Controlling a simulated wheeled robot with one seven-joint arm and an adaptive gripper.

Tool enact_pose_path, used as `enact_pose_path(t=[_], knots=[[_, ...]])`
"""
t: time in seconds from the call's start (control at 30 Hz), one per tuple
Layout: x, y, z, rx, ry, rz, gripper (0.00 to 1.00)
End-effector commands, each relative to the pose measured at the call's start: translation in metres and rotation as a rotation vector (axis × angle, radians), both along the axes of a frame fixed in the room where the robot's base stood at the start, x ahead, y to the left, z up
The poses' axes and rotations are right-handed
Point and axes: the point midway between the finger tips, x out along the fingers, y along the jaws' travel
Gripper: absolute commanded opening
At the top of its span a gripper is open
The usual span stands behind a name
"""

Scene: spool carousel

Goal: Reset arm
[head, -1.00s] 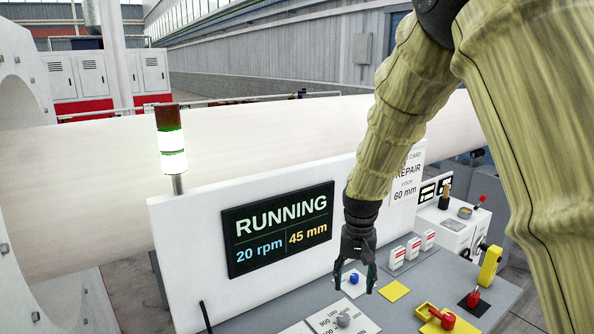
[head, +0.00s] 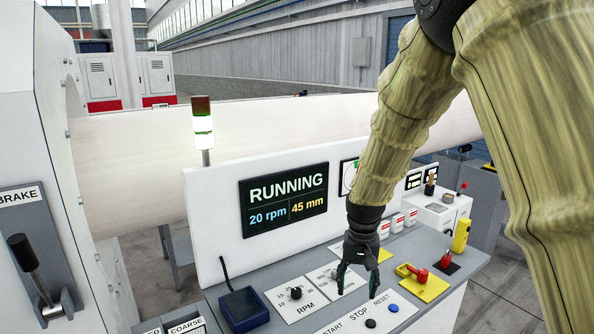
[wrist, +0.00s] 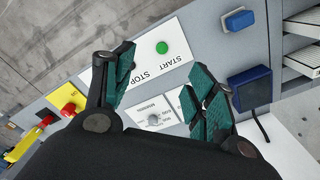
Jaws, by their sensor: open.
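My gripper (head: 355,277) hangs from my sleeved arm over the control desk (head: 420,252), pointing down, open and empty. In the wrist view my gripper (wrist: 165,85) shows its two teal-padded fingers spread apart. Between and beyond them lie the START/STOP plate with a green button (wrist: 162,47) and a grey knob (wrist: 154,119). In the head view the display (head: 284,200) reads RUNNING, 20 rpm, 45 mm. The signal tower (head: 203,130) is lit white-green. My gripper hides part of the desk behind it.
A dark blue box (head: 243,308) stands at the desk's left. An RPM knob (head: 296,293), a black button (head: 370,323) and a blue button (head: 393,308) are near the front. A red switch on a yellow plate (head: 425,284) is to the right. A BRAKE lever (head: 30,262) is far left.

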Motion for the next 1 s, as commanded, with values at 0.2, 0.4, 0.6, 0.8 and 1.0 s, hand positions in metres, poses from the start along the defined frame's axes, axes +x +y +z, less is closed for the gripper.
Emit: enact_pose_path(t=[0.2, 0.4, 0.6, 0.8, 1.0], knots=[[-0.010, -0.009, -0.040, -0.001, 0.004, 0.006, 0.56], [-0.026, -0.017, -0.082, -0.005, 0.003, 0.016, 0.56], [-0.055, -0.027, -0.148, -0.007, 0.008, 0.033, 0.56], [-0.112, -0.043, -0.231, -0.010, 0.011, 0.059, 0.56], [-0.181, -0.056, -0.299, -0.010, 0.011, 0.087, 0.56]])
